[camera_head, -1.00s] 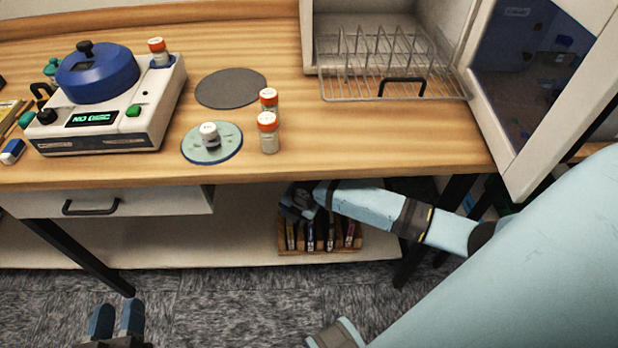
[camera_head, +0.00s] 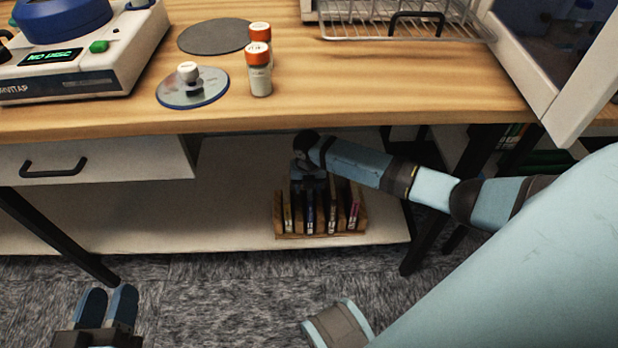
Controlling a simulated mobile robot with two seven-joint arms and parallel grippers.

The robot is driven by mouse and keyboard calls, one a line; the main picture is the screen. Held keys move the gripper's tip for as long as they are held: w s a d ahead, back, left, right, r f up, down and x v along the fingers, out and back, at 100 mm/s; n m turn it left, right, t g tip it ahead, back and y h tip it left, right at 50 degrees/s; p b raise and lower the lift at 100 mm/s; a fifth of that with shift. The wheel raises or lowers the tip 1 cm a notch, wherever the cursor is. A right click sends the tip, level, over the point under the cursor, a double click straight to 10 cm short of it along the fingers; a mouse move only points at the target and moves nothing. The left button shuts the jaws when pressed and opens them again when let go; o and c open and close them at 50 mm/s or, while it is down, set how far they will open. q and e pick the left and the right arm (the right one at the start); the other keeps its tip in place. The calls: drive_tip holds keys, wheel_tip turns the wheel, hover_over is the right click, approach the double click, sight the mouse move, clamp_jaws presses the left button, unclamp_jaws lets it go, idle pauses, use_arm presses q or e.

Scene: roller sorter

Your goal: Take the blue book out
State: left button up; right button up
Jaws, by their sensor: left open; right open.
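A wooden rack (camera_head: 284,236) with several thin upright books stands on the white lower shelf under the table. A dark blue book (camera_head: 310,218) stands in it among books with other spines; its upper part is hidden by my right gripper. My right gripper (camera_head: 308,187) is just above and behind the book tops, fingers pointing down, open; I cannot tell whether it touches the blue book. My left gripper (camera_head: 107,306) is open and empty at the lower left, over the carpet, away from the rack.
The wooden tabletop (camera_head: 370,95) overhangs the shelf (camera_head: 225,205), with a drawer (camera_head: 95,168) at the left and dark table legs (camera_head: 424,240) at the right. On top are a white-and-blue machine (camera_head: 100,65), orange-capped bottles (camera_head: 260,75) and a wire rack (camera_head: 400,30).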

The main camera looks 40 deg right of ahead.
drive_tip(key=shift+f+b, duration=0.3)
drive_tip(key=shift+f, duration=0.25)
drive_tip(key=f+b, duration=0.1)
drive_tip(key=f, duration=0.1)
drive_tip(key=f+b, duration=0.1)
drive_tip(key=shift+w+d+f+b, duration=0.1)
drive_tip(key=shift+d+f+b, duration=0.25)
drive_tip(key=shift+f, duration=0.4)
drive_tip(key=shift+r, duration=0.1)
use_arm(q)
drive_tip(key=f, duration=0.1)
drive_tip(key=f+m, duration=0.1)
drive_tip(key=shift+w+a+f+g, duration=0.2)
drive_tip(key=shift+w+f+g, duration=0.1)
drive_tip(key=shift+w+f, duration=0.1)
use_arm(e)
clamp_jaws()
